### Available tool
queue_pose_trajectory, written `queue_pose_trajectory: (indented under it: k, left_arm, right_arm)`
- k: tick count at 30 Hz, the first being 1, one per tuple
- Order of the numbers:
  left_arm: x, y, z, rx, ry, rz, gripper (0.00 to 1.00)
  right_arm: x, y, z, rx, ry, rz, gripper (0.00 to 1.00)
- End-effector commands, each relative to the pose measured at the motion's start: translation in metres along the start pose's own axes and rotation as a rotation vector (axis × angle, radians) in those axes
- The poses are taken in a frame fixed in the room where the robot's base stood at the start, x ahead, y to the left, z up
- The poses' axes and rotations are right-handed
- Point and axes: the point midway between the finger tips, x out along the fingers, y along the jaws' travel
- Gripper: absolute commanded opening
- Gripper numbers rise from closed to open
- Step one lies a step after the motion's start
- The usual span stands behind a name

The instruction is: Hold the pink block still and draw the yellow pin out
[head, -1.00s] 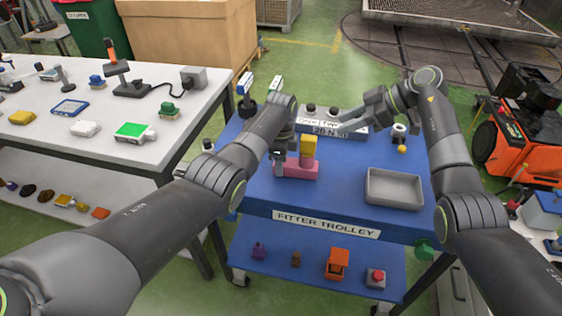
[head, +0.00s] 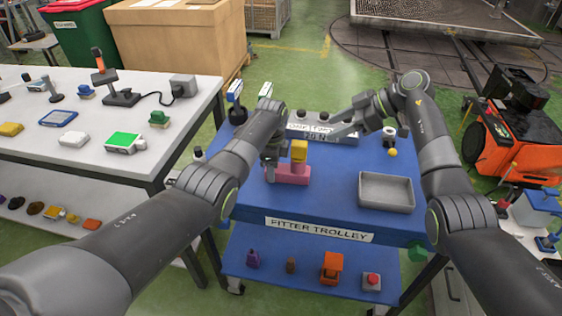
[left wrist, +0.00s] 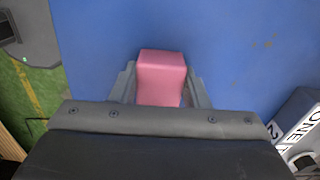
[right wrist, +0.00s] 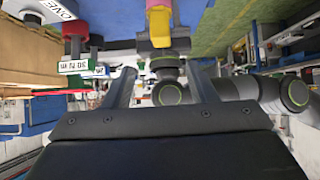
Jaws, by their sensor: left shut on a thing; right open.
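The pink block (head: 291,175) lies on the blue trolley top, with the yellow pin (head: 299,151) standing upright from it. My left gripper (head: 270,172) is shut on the left end of the pink block; in the left wrist view the block (left wrist: 161,78) sits between the two fingers. The yellow pin is not visible in that view. My right gripper (head: 340,133) is open and empty, above the trolley behind and to the right of the pin. In the right wrist view the yellow pin (right wrist: 159,27) and pink block (right wrist: 158,4) appear beyond the fingers, near the top.
A grey tray (head: 387,205) is at the trolley's front right. A grey labelled box (head: 312,124) with dark knobs stands at the back. A small device with a yellow ball (head: 392,153) is at the right. A white table (head: 60,148) stands to the left.

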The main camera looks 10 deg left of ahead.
Motion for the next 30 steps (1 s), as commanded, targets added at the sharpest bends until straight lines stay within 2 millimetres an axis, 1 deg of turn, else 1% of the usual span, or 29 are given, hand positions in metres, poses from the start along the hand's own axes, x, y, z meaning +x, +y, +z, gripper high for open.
queue_pose_trajectory:
  k: [1,3,5,8,9,12,14,15,18,21,24,27,30]
  left_arm:
    - [-0.001,-0.001,0.0,-0.001,-0.001,-0.002,0.1]
    - [-0.001,-0.001,0.0,-0.001,-0.001,-0.002,0.1]
    - [-0.001,-0.001,0.0,-0.001,-0.001,-0.002,0.1]
    - [-0.001,-0.001,0.0,-0.001,-0.001,-0.002,0.1]
    - [-0.001,-0.001,0.0,-0.001,-0.001,-0.002,0.1]
    - [-0.001,-0.001,0.0,-0.001,-0.001,-0.002,0.1]
    - [-0.001,-0.001,0.0,-0.001,-0.001,-0.002,0.1]
    - [-0.001,-0.001,0.0,-0.001,-0.001,-0.002,0.1]
    - [-0.001,-0.001,0.0,-0.001,-0.001,-0.002,0.1]
    - [-0.001,-0.001,0.0,-0.001,-0.001,-0.002,0.1]
    - [-0.001,-0.001,0.0,-0.001,-0.001,-0.002,0.1]
    - [-0.001,-0.001,0.0,0.0,-0.001,-0.002,0.1]
    - [-0.001,-0.001,0.0,0.0,0.0,-0.002,0.1]
  right_arm:
    - [0.001,0.001,-0.004,-0.014,0.018,0.01,0.59]
    - [0.002,0.005,-0.015,-0.048,0.064,0.038,0.68]
    - [0.003,0.01,-0.028,-0.091,0.12,0.076,0.68]
    - [0.002,0.021,-0.057,-0.174,0.242,0.167,0.68]
    - [-0.001,0.025,-0.07,-0.209,0.295,0.211,0.68]
    - [-0.01,0.036,-0.1,-0.283,0.424,0.329,0.68]
    - [-0.018,0.042,-0.116,-0.317,0.496,0.404,0.68]
    - [-0.024,0.046,-0.127,-0.337,0.54,0.455,0.68]
    - [-0.042,0.056,-0.149,-0.37,0.643,0.589,0.68]
    - [-0.061,0.065,-0.167,-0.381,0.731,0.726,0.68]
    - [-0.083,0.074,-0.178,-0.37,0.8,0.868,0.68]
    - [-0.103,0.083,-0.183,-0.336,0.85,1.005,0.68]
    - [-0.122,0.091,-0.182,-0.28,0.878,1.139,0.68]
